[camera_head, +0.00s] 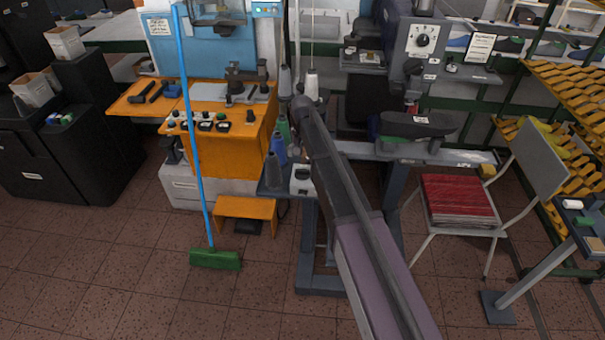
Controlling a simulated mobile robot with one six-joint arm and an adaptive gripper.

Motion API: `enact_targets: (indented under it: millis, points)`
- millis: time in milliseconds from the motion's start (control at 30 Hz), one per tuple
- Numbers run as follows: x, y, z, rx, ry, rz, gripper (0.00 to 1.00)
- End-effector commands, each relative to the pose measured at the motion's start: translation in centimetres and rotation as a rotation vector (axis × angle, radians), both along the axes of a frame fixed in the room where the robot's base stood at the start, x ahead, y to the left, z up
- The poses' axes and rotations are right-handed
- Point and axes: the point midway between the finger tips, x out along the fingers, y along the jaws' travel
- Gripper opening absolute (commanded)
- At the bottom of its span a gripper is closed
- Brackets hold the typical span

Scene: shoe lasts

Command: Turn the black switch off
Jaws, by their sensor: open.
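Two places show black controls, and I cannot tell which is the black switch. The orange machine's front panel (192,116) carries a row of small knobs and buttons with black square parts beneath them; they are too small to read. The grey machine at the upper right has a round black knob (423,40) on a white dial plate. I cannot make out any on or off position.
A long dark and mauve beam (372,255) rises from the bottom centre towards the spools. A blue-handled green broom (214,259) stands before the orange machine. A chair with a red seat (458,196) stands right. Tiled floor is clear at lower left.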

Motion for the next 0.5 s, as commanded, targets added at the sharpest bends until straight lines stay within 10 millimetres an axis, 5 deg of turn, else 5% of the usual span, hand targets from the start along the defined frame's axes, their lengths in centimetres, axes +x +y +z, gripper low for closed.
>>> enact_targets:
  millis: [500]
  points:
    - [0.0, -0.1, -4.3, 0.0, 0.0, -0.001, 1.0]
